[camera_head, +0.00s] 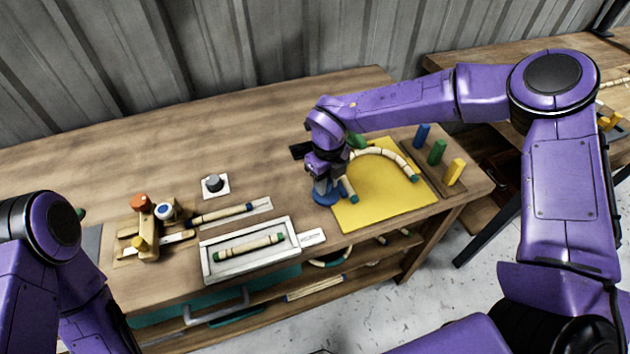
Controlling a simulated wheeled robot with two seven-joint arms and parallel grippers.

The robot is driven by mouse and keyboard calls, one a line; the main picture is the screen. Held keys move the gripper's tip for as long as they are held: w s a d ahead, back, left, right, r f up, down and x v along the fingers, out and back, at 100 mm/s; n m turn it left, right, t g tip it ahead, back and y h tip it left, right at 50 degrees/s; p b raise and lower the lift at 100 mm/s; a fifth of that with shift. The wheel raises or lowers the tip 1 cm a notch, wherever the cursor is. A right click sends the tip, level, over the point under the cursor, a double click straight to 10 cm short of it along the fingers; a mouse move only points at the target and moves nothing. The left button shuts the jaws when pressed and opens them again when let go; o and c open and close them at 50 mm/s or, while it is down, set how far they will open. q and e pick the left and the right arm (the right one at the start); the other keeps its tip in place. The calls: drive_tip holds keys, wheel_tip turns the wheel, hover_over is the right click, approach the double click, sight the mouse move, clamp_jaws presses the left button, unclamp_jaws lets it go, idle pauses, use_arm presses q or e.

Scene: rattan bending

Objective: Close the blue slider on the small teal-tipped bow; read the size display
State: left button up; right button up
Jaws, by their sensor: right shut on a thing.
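A curved pale rattan bow (387,155) with teal tips lies on the yellow mat (383,212). My right gripper (326,186) points down at the mat's left edge, just left of the bow's near-left end. It is shut on a blue piece (322,199), mostly hidden beneath it; I cannot tell whether the piece touches the bow. My left arm shows at the lower left, but its gripper is not visible. No readable size display shows; a small white label (311,238) is too small to read.
A white tray (209,269) holds a straight green-tipped rattan piece. A grey knob (213,183) sits on a white plate. Blue, green and yellow pegs (437,152) stand right. The table's back is clear.

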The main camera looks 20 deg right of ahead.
drive_tip(key=shift+o, duration=0.4)
drive_tip(key=shift+w+d, duration=0.2)
drive_tip(key=shift+d, duration=0.25)
drive_tip(key=shift+r, duration=0.1)
drive_tip(key=o, duration=0.8)
drive_tip(key=shift+d, duration=0.25)
drive_tip(key=shift+s+d, duration=0.1)
drive_tip(key=shift+d, duration=0.05)
drive_tip(key=shift+a, duration=0.2)
wheel_tip(320, 180, up, 10)
drive_tip(key=b, duration=0.2)
drive_tip(key=shift+r, duration=0.15)
